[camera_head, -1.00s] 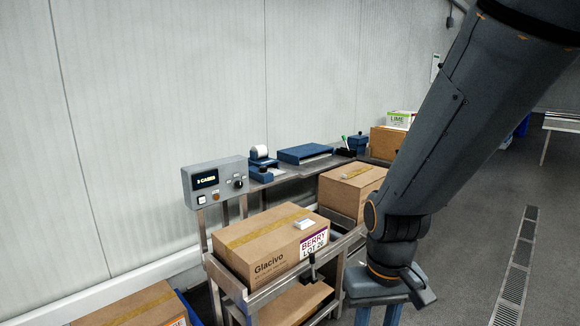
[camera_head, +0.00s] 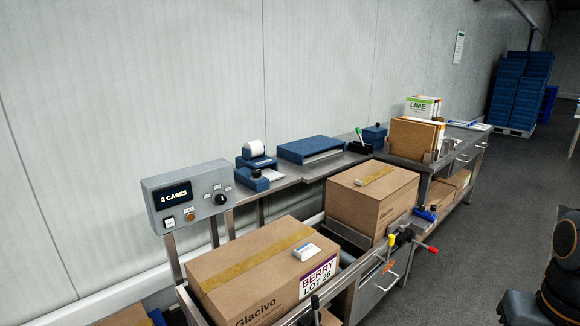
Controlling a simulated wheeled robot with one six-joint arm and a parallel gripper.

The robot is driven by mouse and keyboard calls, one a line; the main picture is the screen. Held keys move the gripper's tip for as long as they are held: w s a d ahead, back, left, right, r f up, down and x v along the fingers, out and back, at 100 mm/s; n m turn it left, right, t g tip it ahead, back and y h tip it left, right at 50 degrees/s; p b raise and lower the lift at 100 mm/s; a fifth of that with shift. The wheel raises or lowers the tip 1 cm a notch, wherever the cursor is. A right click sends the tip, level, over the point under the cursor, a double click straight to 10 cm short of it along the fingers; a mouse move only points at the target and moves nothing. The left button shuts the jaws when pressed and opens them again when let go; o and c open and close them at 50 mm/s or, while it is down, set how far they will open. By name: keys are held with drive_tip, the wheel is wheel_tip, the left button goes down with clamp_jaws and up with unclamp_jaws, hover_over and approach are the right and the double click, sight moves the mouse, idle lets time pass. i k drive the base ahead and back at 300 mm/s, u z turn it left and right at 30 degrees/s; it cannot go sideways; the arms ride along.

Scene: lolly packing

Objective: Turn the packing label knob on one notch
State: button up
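A grey control box (camera_head: 190,198) stands on posts at the left, in front of the white wall. Its dark display (camera_head: 174,194) reads "3 CASES". A black round knob (camera_head: 220,199) sits on the right of its face, with small labels around its upper side that are too small to read. Which label the knob points at cannot be told for sure. A pale square button (camera_head: 169,222) and an orange button (camera_head: 190,216) are below the display. Nothing touches the knob. My gripper is out of view; only part of my arm shows at the right edge.
A brown carton (camera_head: 240,262) marked "BERRY LOT 26" sits below the box, with another carton (camera_head: 372,200) behind it. A blue label printer (camera_head: 254,165) and a flat blue unit (camera_head: 309,149) stand on the shelf. The space before the panel is clear above the carton.

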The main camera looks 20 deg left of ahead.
sight(256, 173)
drive_tip(key=i, duration=0.7)
drive_tip(key=u, duration=0.8)
drive_tip(key=i, duration=0.8)
drive_tip(key=u, duration=0.65)
